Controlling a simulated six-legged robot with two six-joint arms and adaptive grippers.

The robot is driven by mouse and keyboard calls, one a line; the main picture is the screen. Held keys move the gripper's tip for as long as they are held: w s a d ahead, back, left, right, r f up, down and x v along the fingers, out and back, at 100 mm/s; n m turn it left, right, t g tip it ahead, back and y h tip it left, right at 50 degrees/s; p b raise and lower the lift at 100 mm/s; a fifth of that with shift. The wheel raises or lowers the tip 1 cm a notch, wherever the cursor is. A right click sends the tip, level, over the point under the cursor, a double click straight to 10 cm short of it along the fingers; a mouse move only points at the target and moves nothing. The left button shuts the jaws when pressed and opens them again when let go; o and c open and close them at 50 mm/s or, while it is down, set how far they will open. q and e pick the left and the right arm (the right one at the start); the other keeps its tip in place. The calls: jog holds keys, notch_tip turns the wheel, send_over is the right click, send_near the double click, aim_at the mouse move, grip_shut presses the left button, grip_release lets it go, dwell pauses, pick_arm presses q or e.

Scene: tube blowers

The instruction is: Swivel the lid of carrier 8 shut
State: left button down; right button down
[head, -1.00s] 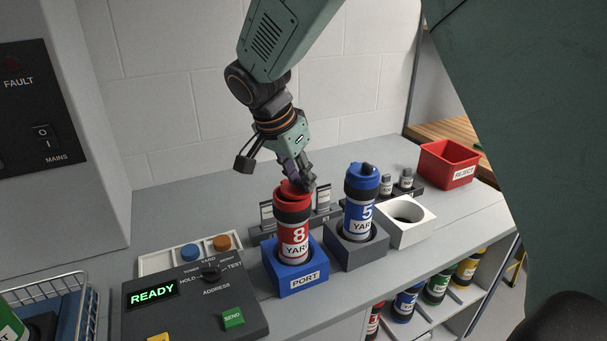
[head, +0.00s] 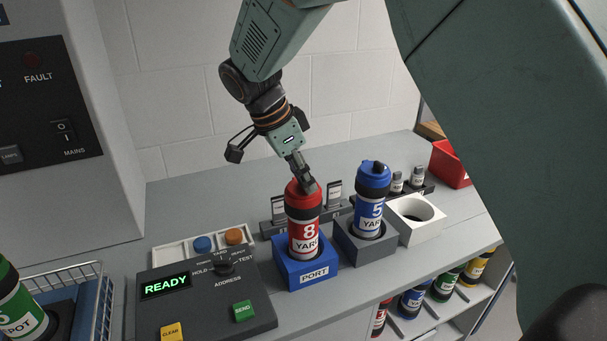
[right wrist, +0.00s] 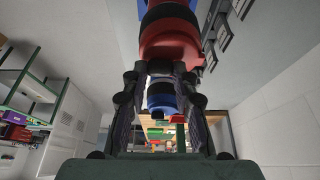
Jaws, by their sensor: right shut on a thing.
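Carrier 8 (head: 304,238), red with black bands and a white "8 YARD" label, stands upright in the blue PORT block (head: 290,268). Its red lid (head: 298,188) sits on top and looks about in line with the body; a small offset cannot be ruled out. My right gripper (head: 309,184) reaches down from above and is shut on the lid's edge. In the right wrist view the red lid (right wrist: 170,42) shows at the fingertips (right wrist: 165,72); the exact grip point is partly hidden. My left gripper is not in view.
Blue carrier 5 (head: 369,212) stands close on the right in a grey block (head: 366,246). A white holder (head: 421,232) with an empty hole is beyond it. The control panel (head: 205,300) reads READY at front left. A red bin (head: 450,163) is at the back right.

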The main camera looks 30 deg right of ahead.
jog(key=c, duration=1)
grip_release()
jog(key=shift+c, duration=0.2)
jog(key=v, duration=1.2)
